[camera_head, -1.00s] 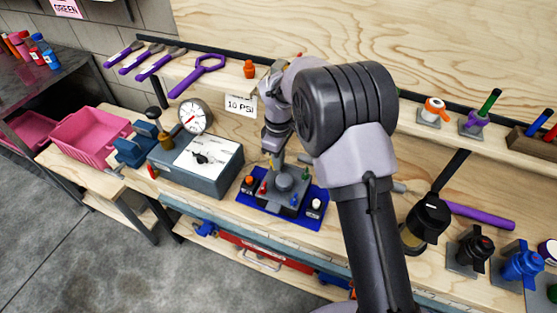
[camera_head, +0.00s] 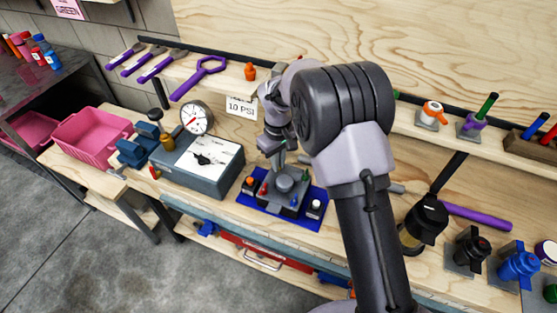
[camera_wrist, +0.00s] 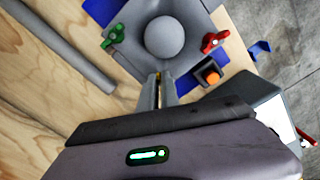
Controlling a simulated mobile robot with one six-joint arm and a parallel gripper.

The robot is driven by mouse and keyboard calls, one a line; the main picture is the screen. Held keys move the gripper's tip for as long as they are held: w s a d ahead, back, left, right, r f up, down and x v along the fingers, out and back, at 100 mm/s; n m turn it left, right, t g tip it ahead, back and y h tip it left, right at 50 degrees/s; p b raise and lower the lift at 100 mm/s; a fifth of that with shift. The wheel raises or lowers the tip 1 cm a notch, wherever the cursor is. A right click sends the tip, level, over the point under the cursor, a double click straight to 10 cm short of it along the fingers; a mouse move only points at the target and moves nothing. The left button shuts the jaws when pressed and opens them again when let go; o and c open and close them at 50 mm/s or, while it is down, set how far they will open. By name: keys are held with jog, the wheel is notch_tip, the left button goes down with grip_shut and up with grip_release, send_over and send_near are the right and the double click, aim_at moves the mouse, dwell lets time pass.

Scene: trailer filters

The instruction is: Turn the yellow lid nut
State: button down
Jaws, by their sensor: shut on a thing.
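A grey filter housing with a round dome lid (camera_head: 285,183) sits on a blue mat (camera_head: 322,192) on the bench. It also shows in the wrist view as a grey plate with a dome (camera_wrist: 164,37). My gripper (camera_wrist: 160,88) points at the edge of that plate, and its two narrow fingers are shut on the yellow lid nut (camera_wrist: 158,75). Only a sliver of yellow shows between the fingertips. In the head view my gripper (camera_head: 278,164) is at the back left of the housing, and the yellow nut cannot be made out there.
A green nut (camera_wrist: 113,36) and a red nut (camera_wrist: 214,41) sit on the lid at either side. An orange-topped block (camera_wrist: 209,74) stands close to the housing. A grey gauge box (camera_head: 200,165) stands to the left.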

jog(key=m, duration=0.6)
jog(key=shift+s+a, duration=0.1)
jog(key=shift+a, duration=0.15)
jog(key=m, duration=0.5)
jog(key=shift+a+m, duration=0.2)
jog(key=shift+m, duration=0.2)
jog(key=c, duration=1.6)
grip_release()
notch_tip(320, 180, up, 18)
jog(key=p, duration=0.5)
jog(key=shift+f+p, duration=0.25)
jog(key=shift+p, duration=0.05)
